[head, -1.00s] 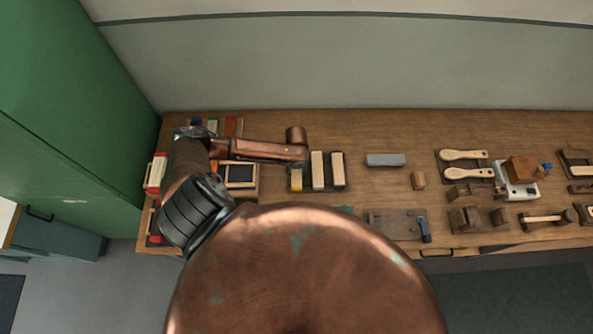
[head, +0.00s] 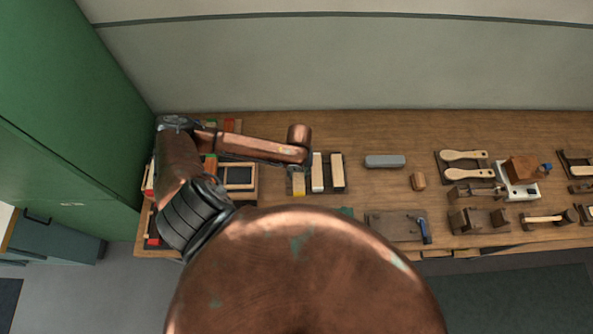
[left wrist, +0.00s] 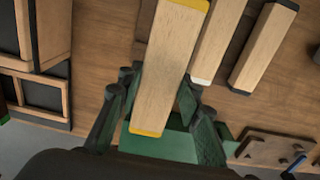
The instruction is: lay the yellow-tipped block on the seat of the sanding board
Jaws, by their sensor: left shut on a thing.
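The yellow-tipped block (left wrist: 168,75) is a pale wooden bar with yellow ends. In the left wrist view it lies between the fingers of my left gripper (left wrist: 160,98), which is shut on it. In the head view its yellow end (head: 298,187) shows below my copper arm, which hides the rest and the gripper. I cannot tell whether the block is clear of the bench. A green plate (left wrist: 160,146) shows beneath its near end, and a green patch (head: 345,211) shows in the head view. I cannot tell for certain which thing is the sanding board. My right gripper is out of view.
A white-tipped block (head: 317,173) and a black-tipped block (head: 338,173) lie close on the right. Dark framed trays (head: 238,193) are to the left. A brown board (head: 392,227) with a blue part is at the front. A grey bar (head: 385,161) lies farther back, with free wood around it.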

